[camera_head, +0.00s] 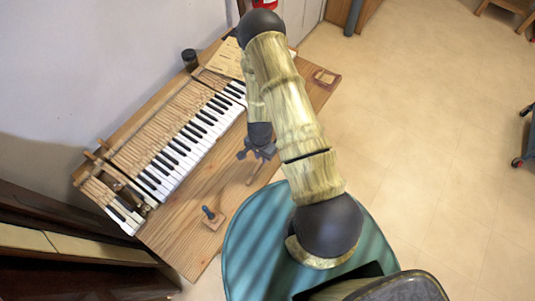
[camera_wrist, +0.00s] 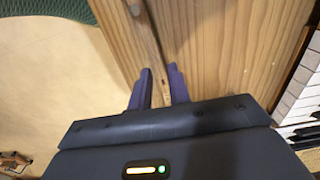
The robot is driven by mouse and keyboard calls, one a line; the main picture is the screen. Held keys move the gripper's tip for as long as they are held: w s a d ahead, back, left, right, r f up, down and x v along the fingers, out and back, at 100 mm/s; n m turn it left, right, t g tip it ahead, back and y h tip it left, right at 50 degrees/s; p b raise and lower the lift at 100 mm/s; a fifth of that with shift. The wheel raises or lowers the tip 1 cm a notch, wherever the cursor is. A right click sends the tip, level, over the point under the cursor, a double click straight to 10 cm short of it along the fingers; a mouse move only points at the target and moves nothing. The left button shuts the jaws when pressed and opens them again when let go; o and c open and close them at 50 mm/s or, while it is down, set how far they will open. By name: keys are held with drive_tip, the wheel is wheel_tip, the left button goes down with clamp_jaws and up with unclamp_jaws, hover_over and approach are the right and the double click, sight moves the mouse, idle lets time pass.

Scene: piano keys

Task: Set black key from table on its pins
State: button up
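The loose key (camera_head: 254,173) lies on the wooden table, a thin wooden stick near the front edge. It also shows in the wrist view (camera_wrist: 152,35) as a narrow strip running up from between my fingertips, with a dark part at its upper end. My gripper (camera_head: 257,153) is over the table beside the keyboard. In the wrist view its two purple fingers (camera_wrist: 159,76) stand apart with a narrow gap between them, in line with the stick. I see no finger contact with it. The pins are too small to make out.
The piano keyboard (camera_head: 192,140) runs diagonally along the wall side of the table (camera_head: 190,240). A small block with a dark knob (camera_head: 209,215) sits on the table front. A dark jar (camera_head: 190,59) stands at the back.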

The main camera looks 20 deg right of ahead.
drive_tip(key=shift+f+b, duration=0.8)
drive_tip(key=shift+f, duration=0.1)
idle(0.5)
clamp_jaws()
